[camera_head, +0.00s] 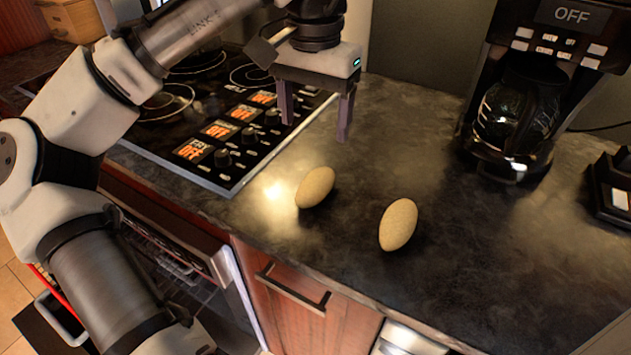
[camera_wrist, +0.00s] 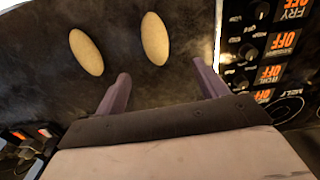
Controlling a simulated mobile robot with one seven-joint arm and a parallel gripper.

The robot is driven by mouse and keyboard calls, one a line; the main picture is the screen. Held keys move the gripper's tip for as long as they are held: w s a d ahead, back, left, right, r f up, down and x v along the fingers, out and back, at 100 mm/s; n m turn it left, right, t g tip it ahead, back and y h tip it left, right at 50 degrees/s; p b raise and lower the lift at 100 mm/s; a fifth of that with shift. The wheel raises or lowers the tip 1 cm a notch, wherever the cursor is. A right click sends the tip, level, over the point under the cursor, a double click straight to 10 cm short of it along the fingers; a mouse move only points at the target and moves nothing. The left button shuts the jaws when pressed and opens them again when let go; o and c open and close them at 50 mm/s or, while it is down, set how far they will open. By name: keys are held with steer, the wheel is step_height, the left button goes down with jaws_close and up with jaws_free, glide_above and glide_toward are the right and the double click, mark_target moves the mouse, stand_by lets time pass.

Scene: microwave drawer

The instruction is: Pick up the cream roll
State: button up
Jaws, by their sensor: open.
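Two oval tan rolls lie apart on the dark countertop (camera_head: 455,270). The left roll (camera_head: 315,187) is near the stove's edge, and the right roll (camera_head: 398,224) is nearer the coffee maker. Both look alike, so I cannot tell which is the cream roll. In the wrist view one roll (camera_wrist: 155,38) lies ahead between the fingers' directions, and the other roll (camera_wrist: 86,52) lies to its left. My gripper (camera_head: 315,132) is open and empty, its fingers pointing down above the counter, behind the rolls. It also shows in the wrist view (camera_wrist: 162,88).
A stove with a knob panel (camera_head: 225,140) is at the left. A black coffee maker with a glass carafe (camera_head: 515,115) stands at the back right. A black device (camera_head: 612,185) sits at the right edge. The counter between is clear.

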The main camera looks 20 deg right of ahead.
mark_target(316, 178)
step_height(316, 178, down, 7)
steer(key=shift+r, duration=0.1)
steer(key=f, duration=0.2)
steer(key=s+f, duration=0.1)
steer(key=f, duration=0.1)
steer(key=shift+a+f, duration=0.1)
steer(key=shift+f, duration=0.65)
steer(key=c, duration=1.1)
